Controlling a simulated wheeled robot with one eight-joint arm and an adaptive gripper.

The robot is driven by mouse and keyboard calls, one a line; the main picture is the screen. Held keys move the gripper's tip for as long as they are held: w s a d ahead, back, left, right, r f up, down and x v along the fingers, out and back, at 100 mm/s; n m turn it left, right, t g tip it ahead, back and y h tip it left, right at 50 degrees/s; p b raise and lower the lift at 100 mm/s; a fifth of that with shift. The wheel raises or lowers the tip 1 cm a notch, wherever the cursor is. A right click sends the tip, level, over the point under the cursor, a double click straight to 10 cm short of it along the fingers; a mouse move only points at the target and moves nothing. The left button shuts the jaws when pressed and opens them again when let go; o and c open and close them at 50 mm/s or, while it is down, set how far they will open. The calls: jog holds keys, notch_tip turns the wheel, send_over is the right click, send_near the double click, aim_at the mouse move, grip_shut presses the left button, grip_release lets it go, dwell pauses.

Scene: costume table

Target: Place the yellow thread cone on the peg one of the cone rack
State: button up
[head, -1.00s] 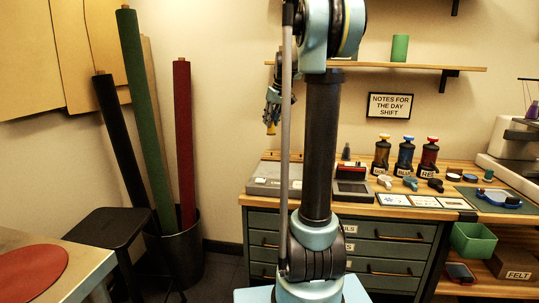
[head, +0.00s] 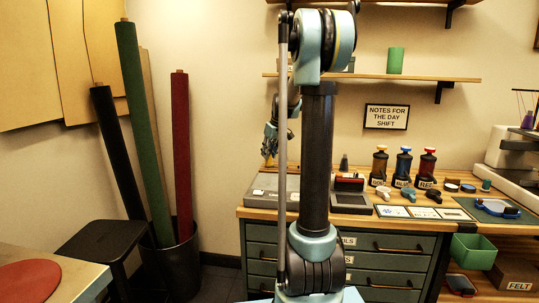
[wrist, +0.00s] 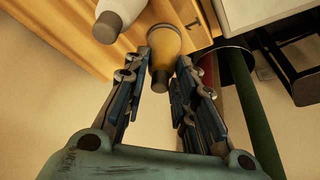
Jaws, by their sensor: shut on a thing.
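My gripper (wrist: 162,68) is shut on the yellow thread cone (wrist: 164,42), which sits between the fingertips in the wrist view. In the head view my gripper (head: 268,143) hangs above the back left of the workbench, partly behind my arm; the cone is too small there to make out clearly. A pale grey-white cone (wrist: 117,17) with a darker end is left of the yellow cone in the wrist view, apart from it. I cannot make out the cone rack or peg one clearly; my arm covers part of that area.
The wooden bench (head: 455,212) carries a grey flat box (head: 268,190), a dark cone (head: 344,163), several labelled bottles (head: 403,165) and cards. A wall shelf (head: 440,79) runs above. Fabric rolls (head: 181,150) stand in a bin at left.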

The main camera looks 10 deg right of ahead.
jog(key=o, duration=1)
jog(key=v, duration=1.2)
jog(key=shift+s, duration=0.1)
